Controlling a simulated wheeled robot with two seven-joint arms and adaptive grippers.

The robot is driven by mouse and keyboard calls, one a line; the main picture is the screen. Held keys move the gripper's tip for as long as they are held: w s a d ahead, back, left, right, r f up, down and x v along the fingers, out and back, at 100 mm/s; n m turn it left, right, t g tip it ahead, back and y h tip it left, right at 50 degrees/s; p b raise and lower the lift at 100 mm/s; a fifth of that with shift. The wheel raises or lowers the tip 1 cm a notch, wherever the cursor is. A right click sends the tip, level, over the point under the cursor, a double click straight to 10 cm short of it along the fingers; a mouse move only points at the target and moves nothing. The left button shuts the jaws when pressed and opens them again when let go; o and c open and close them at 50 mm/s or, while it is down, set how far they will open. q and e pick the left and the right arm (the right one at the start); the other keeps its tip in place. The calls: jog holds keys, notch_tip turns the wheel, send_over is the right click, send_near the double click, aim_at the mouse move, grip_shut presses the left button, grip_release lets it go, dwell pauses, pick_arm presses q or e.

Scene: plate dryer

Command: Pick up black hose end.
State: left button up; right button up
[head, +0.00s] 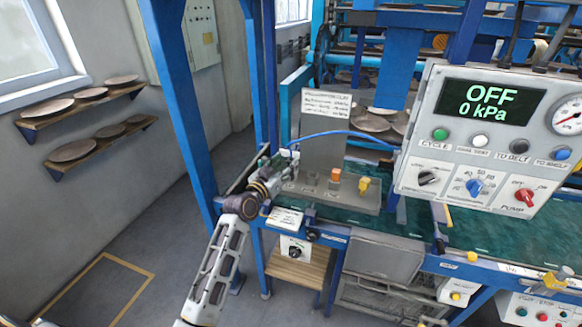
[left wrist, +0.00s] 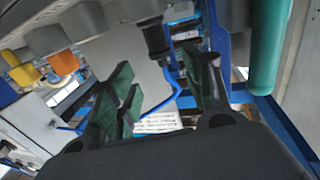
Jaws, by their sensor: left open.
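A dark cylindrical piece, which looks like the black hose end (left wrist: 154,38), shows in the left wrist view beyond the fingertips, roughly in line with the gap between them. My left gripper (left wrist: 160,82) is open, with green-lined fingers apart and nothing held between them. In the head view my left gripper (head: 284,164) is at the left end of the grey fitting block (head: 335,193), and it hides the hose end there. A thin blue hose (head: 345,133) arches right from near the gripper; it also shows in the left wrist view (left wrist: 176,100). My right gripper is not seen.
An orange fitting (head: 335,175) and a yellow fitting (head: 363,185) stand on the block. A grey upright plate with a paper notice (head: 326,102) rises behind. The control panel (head: 420,150) reads OFF, 0 kPa at the right. A blue post (head: 180,100) stands left of my arm.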

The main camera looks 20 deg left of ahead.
aim_at(290, 158)
pick_arm(q)
jog(key=shift+w, duration=0.1)
jog(key=shift+w, duration=0.5)
jog(key=shift+p+x, duration=0.5)
jog(key=shift+x, duration=1.55)
jog(key=shift+f, duration=0.1)
jog(key=shift+c, duration=0.4)
grip_shut()
